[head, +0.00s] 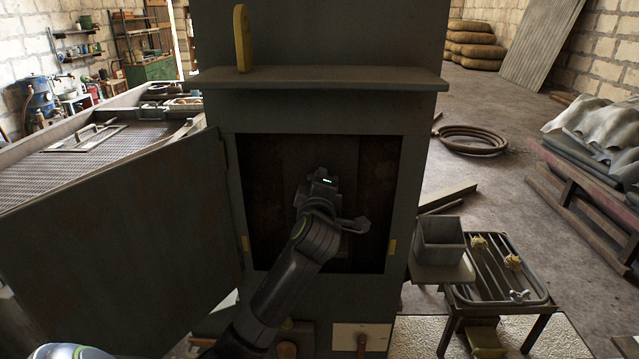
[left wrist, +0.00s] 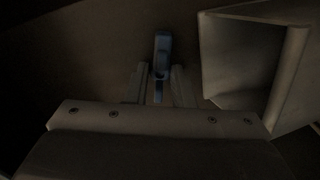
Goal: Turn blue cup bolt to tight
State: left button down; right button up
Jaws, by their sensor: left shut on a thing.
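The blue cup bolt (left wrist: 162,48) shows in the left wrist view as a small dull blue piece at the upper middle, in deep shadow. A narrow blue part of it runs down between the fingers of my left gripper (left wrist: 161,80), which are shut on it. In the head view my left arm reaches into the dark opening of the tall grey cabinet (head: 215,180). There the arm hides the bolt and my fingertips. How tight the bolt is cannot be told. My right gripper is not in view.
A square hollow box-like part (left wrist: 293,75) stands close to the right of my left fingers. The cabinet door (head: 120,240) hangs open to the left. A shelf ledge (head: 330,78) juts out above the opening. A small tray stand (head: 500,290) is at the right.

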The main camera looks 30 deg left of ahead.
pick_arm(q)
jog(key=shift+m+p, duration=1.35)
jog(key=shift+m, duration=5.75)
jog(key=c, duration=1.3)
grip_release()
jog(key=shift+o, duration=0.2)
